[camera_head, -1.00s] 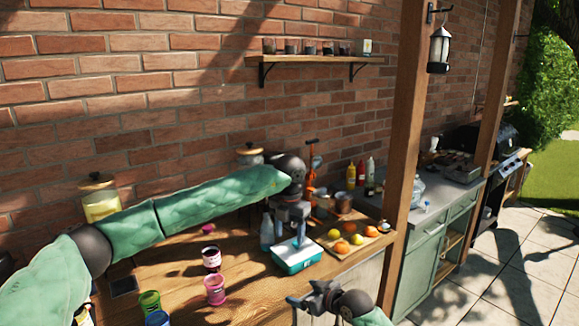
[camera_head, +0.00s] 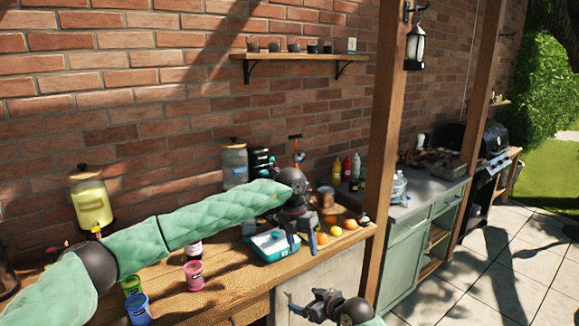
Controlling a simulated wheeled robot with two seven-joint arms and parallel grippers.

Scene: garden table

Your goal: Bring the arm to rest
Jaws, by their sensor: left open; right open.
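My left arm reaches in from the left in a green quilted sleeve. Its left gripper (camera_head: 300,242) points down, open, at the right end of a teal tray (camera_head: 262,247) on the wooden table (camera_head: 236,289). I cannot tell whether it touches the tray. My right gripper (camera_head: 298,304) is open and empty, low in the picture in front of the table's front edge.
Pink (camera_head: 194,275), green (camera_head: 131,286) and blue (camera_head: 139,310) cups stand at the table's front left. Oranges (camera_head: 350,224) lie right of my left gripper. A wooden post (camera_head: 385,140) rises beyond the table's right end.

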